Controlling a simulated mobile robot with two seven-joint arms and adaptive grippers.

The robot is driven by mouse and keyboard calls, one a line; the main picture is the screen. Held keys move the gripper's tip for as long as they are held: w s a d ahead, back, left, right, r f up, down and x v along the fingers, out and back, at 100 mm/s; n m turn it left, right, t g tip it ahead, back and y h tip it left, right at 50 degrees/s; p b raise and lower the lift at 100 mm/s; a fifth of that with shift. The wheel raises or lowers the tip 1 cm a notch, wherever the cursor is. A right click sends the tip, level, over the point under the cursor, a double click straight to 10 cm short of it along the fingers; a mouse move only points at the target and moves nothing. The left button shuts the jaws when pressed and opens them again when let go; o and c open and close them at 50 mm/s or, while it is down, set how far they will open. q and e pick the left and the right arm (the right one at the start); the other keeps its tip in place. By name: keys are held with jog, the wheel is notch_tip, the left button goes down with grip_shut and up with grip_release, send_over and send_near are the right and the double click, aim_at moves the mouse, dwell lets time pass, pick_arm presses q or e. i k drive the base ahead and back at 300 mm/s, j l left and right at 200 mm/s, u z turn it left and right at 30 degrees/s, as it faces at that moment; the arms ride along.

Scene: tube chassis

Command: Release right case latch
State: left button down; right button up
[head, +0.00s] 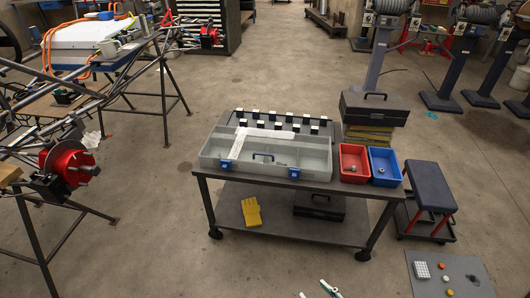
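The right case latch (294,173) is a small blue piece on the front wall, right of the handle. The left latch (224,164) is a similar blue piece. I cannot tell whether either latch is fastened. My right gripper (316,289) shows only its pale fingertips at the bottom edge, spread apart, empty and well away from the case. My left gripper is not in view.
The cart (339,188) also carries a red bin (343,164), a blue bin (397,170) and a black rack (280,118) behind the case. A padded stool (429,187) stands to the right. A tube chassis (81,205) fills the left. Floor before the cart is mostly clear.

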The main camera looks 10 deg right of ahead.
aim_at(294, 173)
jog(key=j+z, duration=0.25)
jog(key=j, duration=0.55)
jog(key=j+z, duration=0.25)
jog(key=j, duration=0.55)
jog(key=j+z, duration=0.25)
jog(key=j, duration=0.55)
